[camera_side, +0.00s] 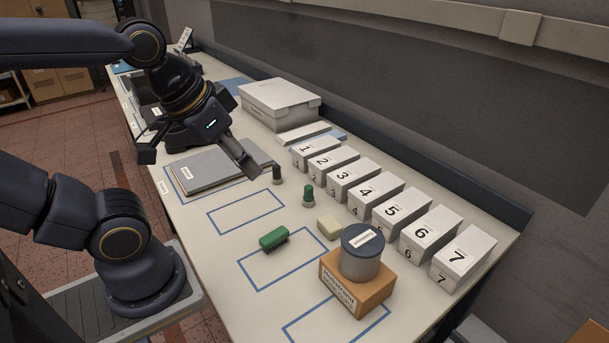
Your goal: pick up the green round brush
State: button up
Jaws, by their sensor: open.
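The green round brush (308,193) stands upright on the table, with a dark green round handle and a pale lower part. The gap between my fingers is hard to see from this side.
Numbered white boxes (377,190) line the back right. A cream block (329,228) and a grey canister (361,254) on an orange-brown box (357,288) stand right of the brushes. A grey folder (208,168) lies under my gripper. An outlined area (245,212) is clear.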

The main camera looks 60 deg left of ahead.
jog(key=w+a+r, duration=0.1)
jog(key=w+r, duration=0.5)
jog(key=w, duration=0.1)
jog(key=n+g, duration=0.4)
jog(key=g, duration=0.2)
send_over(309, 186)
jog(key=f, duration=2.6)
jog(key=shift+s+d+f, duration=0.15)
jog(key=shift+s+d, duration=0.05)
jog(key=shift+d, duration=0.15)
jog(key=shift+w+a+f, duration=0.1)
jog(key=shift+a+f, duration=0.1)
jog(key=shift+f, duration=1.35)
jog(key=shift+w+a+f, duration=0.1)
jog(key=shift+a+f, duration=0.05)
jog(key=shift+f, duration=1.4)
